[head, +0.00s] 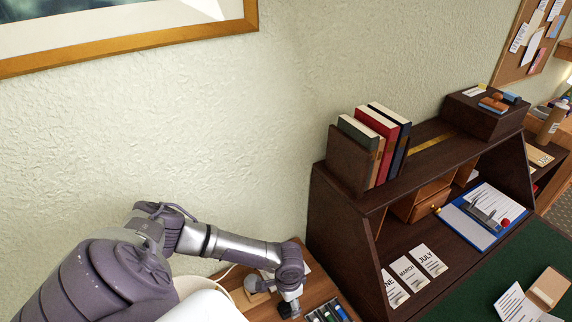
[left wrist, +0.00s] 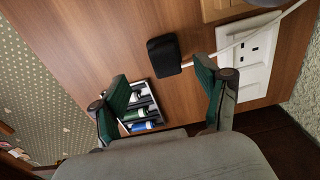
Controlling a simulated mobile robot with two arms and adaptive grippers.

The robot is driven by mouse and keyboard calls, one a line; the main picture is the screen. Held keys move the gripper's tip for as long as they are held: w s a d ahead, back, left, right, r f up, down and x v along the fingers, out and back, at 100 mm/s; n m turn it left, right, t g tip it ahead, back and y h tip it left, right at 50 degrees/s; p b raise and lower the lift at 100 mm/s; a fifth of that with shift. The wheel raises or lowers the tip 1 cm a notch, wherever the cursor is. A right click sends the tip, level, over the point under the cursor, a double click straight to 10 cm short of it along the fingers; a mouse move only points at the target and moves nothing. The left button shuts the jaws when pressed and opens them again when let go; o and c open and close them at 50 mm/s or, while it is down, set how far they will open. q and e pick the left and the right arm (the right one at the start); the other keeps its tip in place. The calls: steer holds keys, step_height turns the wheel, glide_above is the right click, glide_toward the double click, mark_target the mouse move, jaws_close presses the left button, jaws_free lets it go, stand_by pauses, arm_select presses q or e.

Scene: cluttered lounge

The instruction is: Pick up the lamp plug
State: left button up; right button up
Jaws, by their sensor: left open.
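The lamp plug (left wrist: 164,56) is black and shows in the left wrist view, lying on the brown wooden surface (left wrist: 85,45). A white cable (left wrist: 230,43) runs from it toward the upper right, passing over a white socket block (left wrist: 247,62). My left gripper (left wrist: 163,77) is open, with its green-padded fingers apart and empty. The plug appears just beyond the fingertips, between their lines; I see no contact. In the head view my left gripper (head: 290,302) is low over the small wooden table, and the plug cannot be made out there.
A tray of small bottles or tubes (left wrist: 140,112) lies beside the left finger; it also shows in the head view (head: 328,312). A dark desk hutch (head: 340,225) with books (head: 376,135) stands to the right. The wall is close behind.

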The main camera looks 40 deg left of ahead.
mark_target(287, 305)
arm_select(q)
steer(key=shift+a+f, duration=0.15)
steer(key=shift+f, duration=0.15)
step_height(287, 305, down, 4)
steer(key=shift+a+r+p, duration=0.15)
steer(key=shift+r+p, duration=0.1)
steer(key=shift+p, duration=0.3)
steer(key=shift+a+f, duration=0.1)
steer(key=shift+f, duration=0.5)
steer(key=c, duration=1.3)
arm_select(e)
steer(key=shift+s+a+r, duration=0.35)
steer(key=shift+a+r, duration=0.2)
arm_select(q)
steer(key=shift+o, duration=0.2)
steer(key=shift+r, duration=0.15)
